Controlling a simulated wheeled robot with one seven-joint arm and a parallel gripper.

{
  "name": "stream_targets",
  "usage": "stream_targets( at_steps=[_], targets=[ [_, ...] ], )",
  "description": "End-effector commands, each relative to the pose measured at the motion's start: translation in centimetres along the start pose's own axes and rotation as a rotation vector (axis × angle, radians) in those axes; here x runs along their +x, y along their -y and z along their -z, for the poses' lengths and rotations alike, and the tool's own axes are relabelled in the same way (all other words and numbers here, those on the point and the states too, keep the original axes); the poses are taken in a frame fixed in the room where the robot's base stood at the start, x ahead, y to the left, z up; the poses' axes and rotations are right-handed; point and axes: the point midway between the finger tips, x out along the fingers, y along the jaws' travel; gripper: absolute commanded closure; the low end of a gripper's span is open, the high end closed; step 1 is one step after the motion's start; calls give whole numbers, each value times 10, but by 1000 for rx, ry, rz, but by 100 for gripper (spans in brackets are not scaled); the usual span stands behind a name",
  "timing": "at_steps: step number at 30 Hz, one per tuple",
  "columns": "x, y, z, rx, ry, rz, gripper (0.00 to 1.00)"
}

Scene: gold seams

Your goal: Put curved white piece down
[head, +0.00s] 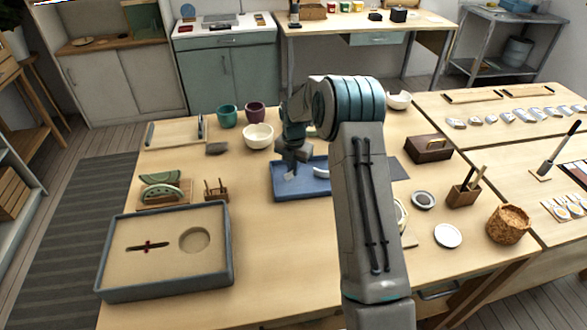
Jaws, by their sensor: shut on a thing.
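My gripper (292,158) points down over the left part of a blue tray (283,194) on the table. It is shut on a small white piece (290,175), which shows just below the fingers; its curve is hard to make out at this size. I cannot tell whether this piece touches the tray floor. My arm also hides the tray's right part.
A cream bowl (258,136), a teal cup (227,116) and a purple cup (255,112) stand behind the tray. A sand-filled box (165,273) is at front left. A wooden box (427,148) stands right. The table's front middle is clear.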

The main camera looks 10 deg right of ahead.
Motion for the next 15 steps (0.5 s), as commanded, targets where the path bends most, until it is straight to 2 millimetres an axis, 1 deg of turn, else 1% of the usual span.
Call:
stream_targets(
  at_steps=[1,3,12,13,14,15],
  targets=[
    [6,0,1,-1,-2,1,100],
    [12,0,0,0,-1,1,100],
    [15,0,0,0,0,0,100],
    [15,0,0,0,0,0,89],
    [14,0,0,0,0,-1,81],
    [14,0,0,0,0,0,70]
  ],
)
